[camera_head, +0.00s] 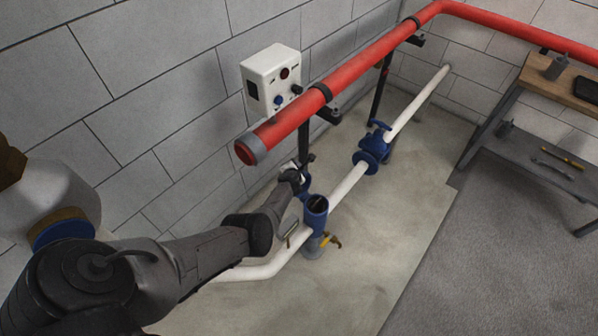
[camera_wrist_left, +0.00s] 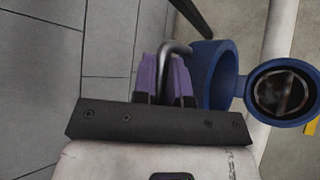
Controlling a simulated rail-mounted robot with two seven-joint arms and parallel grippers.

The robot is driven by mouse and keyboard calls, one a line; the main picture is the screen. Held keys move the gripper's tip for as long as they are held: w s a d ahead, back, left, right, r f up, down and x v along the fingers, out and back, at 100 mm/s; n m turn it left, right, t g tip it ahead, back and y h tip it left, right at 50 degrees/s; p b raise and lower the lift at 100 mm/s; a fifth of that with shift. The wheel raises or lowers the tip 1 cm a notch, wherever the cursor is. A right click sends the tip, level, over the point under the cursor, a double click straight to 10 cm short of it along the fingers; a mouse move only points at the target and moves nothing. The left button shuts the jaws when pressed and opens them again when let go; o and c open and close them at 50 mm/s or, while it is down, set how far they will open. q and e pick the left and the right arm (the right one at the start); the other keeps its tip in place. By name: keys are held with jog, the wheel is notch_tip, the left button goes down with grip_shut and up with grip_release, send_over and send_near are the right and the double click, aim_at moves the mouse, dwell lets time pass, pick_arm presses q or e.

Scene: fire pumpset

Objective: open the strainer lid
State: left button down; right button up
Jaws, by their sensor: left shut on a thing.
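The blue strainer (camera_head: 316,214) stands on the white pipe, and its top is uncovered with a dark inside. It also shows in the left wrist view (camera_wrist_left: 284,119), where I look into its round mouth. The blue lid (camera_wrist_left: 213,72) is tilted up beside the mouth, joined at the near edge; in the head view only part of it (camera_head: 305,184) shows behind the strainer. My left gripper (camera_wrist_left: 168,75) is shut on the lid's bent metal handle (camera_wrist_left: 180,47). In the head view, my left gripper (camera_head: 296,173) is small and partly hidden. My right gripper is out of view.
A red pipe (camera_head: 365,62) runs above the strainer, with a black support post close by. A white control box (camera_head: 270,78) is on the block wall. A yellow valve handle (camera_head: 333,241) sits low beside the strainer. A workbench (camera_head: 530,150) stands at right; floor between is clear.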

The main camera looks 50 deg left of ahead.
pick_arm(q)
jog(key=shift+s+a+f, duration=0.1)
jog(key=shift+a+f, duration=0.3)
jog(key=shift+a, duration=0.15)
jog(key=c, duration=1.6)
grip_release()
jog(key=o, duration=0.3)
jog(key=shift+w+d, duration=0.15)
jog(key=shift+w, duration=0.1)
jog(key=shift+o, duration=0.7)
jog(key=shift+r, duration=0.1)
jog(key=shift+s, duration=0.1)
